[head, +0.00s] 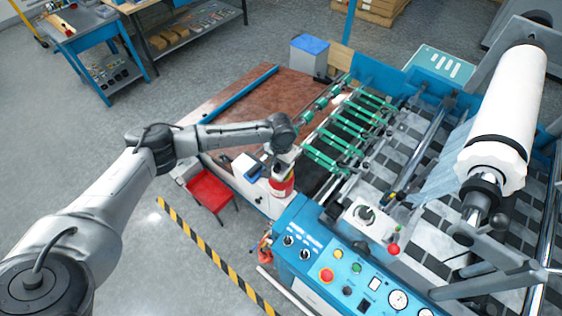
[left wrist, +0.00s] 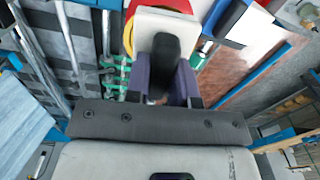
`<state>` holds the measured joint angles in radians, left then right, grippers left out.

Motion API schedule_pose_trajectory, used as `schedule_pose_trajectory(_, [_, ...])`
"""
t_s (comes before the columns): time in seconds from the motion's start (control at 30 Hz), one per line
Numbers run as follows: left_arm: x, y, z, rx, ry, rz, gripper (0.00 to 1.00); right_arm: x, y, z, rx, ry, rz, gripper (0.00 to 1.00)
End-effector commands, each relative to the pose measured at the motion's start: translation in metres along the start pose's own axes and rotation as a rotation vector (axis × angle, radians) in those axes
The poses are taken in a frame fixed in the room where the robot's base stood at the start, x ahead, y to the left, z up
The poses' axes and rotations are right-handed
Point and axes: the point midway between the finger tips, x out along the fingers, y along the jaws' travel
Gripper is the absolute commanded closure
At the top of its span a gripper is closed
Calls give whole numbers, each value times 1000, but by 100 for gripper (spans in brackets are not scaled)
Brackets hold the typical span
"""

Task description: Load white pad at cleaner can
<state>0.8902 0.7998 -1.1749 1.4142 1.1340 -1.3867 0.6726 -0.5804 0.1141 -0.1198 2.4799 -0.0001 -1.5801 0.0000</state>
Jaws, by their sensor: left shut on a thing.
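The white pad (left wrist: 180,33) is held between the fingers of my left gripper (left wrist: 165,85) in the left wrist view. My left gripper (head: 284,150) is shut on it and points down at the near edge of the machine in the head view. The red cleaner can (head: 283,186) with a pale band stands just below the gripper. In the left wrist view the can (left wrist: 130,8) shows red and yellow behind the pad and is partly covered by it. I cannot tell whether pad and can touch. My right gripper is not in view.
A white block with a blue side (head: 246,167) sits left of the can. A red tray (head: 209,190) hangs lower left. Green-barred rollers (head: 335,140) lie to the right. The blue control panel (head: 345,270) is in front, and a large white roll (head: 505,120) is at right.

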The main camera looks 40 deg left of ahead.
Motion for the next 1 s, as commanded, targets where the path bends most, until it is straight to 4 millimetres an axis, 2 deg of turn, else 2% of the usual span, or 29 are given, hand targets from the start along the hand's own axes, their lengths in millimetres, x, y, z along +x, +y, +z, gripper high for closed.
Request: schedule_pose_trajectory(1.0, [10, 0, 0, 0, 0, 1, 96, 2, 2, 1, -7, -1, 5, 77])
